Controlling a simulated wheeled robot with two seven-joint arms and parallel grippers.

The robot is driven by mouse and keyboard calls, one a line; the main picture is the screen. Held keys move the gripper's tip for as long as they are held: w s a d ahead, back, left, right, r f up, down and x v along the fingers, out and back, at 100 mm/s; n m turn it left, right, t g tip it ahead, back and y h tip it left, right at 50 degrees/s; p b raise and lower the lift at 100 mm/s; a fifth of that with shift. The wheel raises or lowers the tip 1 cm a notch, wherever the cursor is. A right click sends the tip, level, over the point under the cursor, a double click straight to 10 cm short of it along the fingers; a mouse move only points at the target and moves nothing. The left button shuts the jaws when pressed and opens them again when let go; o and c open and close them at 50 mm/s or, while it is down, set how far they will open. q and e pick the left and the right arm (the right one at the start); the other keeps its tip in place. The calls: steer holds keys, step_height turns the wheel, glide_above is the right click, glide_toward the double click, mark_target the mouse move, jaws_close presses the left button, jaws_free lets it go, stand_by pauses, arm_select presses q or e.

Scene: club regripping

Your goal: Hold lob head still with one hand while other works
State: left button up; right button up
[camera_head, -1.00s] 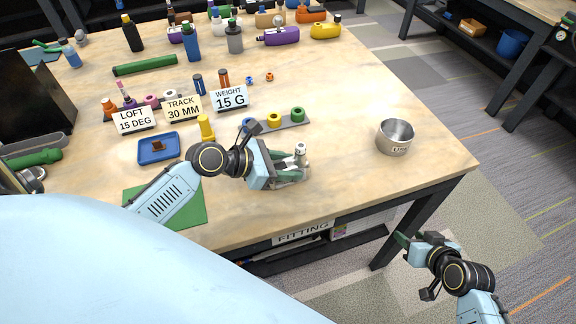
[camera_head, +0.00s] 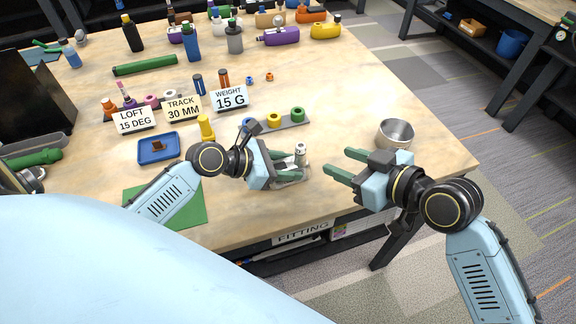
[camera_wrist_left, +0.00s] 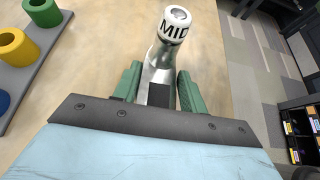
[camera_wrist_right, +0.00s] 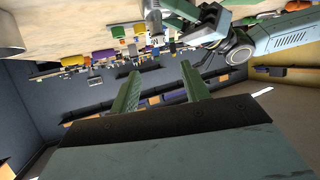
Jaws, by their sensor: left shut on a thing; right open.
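The lob head is a silver metal club head (camera_wrist_left: 160,65) with a white band marked "MID" round its neck; the neck (camera_head: 300,150) also shows upright in the head view. My left gripper (camera_head: 296,172) is shut on it near the table's front edge, with green fingers on both sides in the left wrist view (camera_wrist_left: 162,90). The lower part of the head is hidden by the gripper. My right gripper (camera_head: 337,163) is open and empty, its green fingers pointing left toward the lob head, a short gap away. Its spread fingers show in the right wrist view (camera_wrist_right: 160,90).
Cards read LOFT 15 DEG (camera_head: 134,121), TRACK 30 MM (camera_head: 184,109) and WEIGHT 15 G (camera_head: 229,98). A rack of coloured rings (camera_head: 297,115) stands behind the head. A metal cup (camera_head: 395,133) is just behind my right gripper. A blue tray (camera_head: 158,148) and green mat (camera_head: 165,205) lie left.

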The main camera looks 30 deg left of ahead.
mark_target(302, 147)
arm_select(q)
steer(key=shift+s+f, duration=0.15)
steer(key=shift+f, duration=0.15)
arm_select(e)
steer(key=x, duration=1.1)
steer(key=shift+a+f, duration=0.1)
steer(key=shift+c, duration=0.4)
jaws_close()
steer(key=c, duration=0.7)
jaws_free()
steer(key=shift+c, duration=0.9)
steer(key=shift+r, duration=2.9)
